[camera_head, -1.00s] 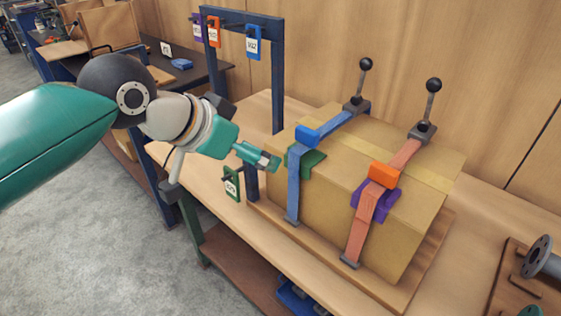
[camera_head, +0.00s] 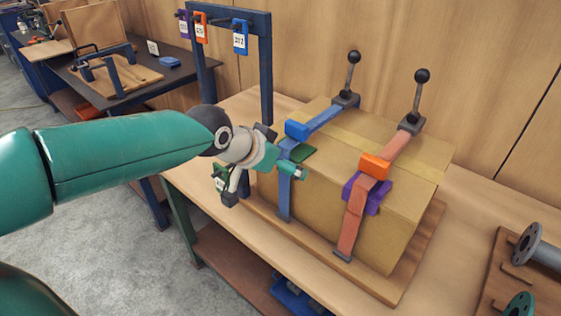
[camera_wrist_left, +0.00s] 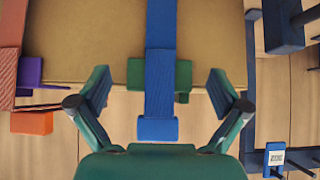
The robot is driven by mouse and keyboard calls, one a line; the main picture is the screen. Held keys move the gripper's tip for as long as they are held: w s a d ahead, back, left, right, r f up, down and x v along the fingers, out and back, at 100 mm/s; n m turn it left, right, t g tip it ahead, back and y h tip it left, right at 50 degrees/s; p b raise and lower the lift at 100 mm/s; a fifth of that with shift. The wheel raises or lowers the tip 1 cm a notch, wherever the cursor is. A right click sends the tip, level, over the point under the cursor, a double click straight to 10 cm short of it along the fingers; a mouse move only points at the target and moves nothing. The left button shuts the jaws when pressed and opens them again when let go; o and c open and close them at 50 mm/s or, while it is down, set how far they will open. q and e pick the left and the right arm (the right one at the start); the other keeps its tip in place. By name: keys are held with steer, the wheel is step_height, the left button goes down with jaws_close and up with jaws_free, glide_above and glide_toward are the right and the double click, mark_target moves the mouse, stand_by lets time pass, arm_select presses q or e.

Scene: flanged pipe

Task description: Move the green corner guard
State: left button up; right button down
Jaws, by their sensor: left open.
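The green corner guard (camera_head: 303,153) sits on the carton's top edge under the blue strap (camera_head: 284,195). In the left wrist view, the green guard (camera_wrist_left: 137,74) shows on both sides of the blue strap (camera_wrist_left: 160,60). My left gripper (camera_head: 292,171) is at the carton's near upper edge, close to the guard, and partly hides it in the head view. In the left wrist view, my left gripper (camera_wrist_left: 160,82) is open, with one finger on each side of the guard and gaps between. My right gripper is not in view.
The carton (camera_head: 395,210) stands on a wooden board on the bench. An orange-buckled strap (camera_head: 354,220) crosses a purple guard (camera_head: 374,205). A blue frame (camera_head: 265,80) with hanging tags stands behind my left gripper. Pipe flanges (camera_head: 530,245) lie at the right.

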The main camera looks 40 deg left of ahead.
arm_select(q)
steer(key=c, duration=1.2)
steer(key=shift+a, duration=0.1)
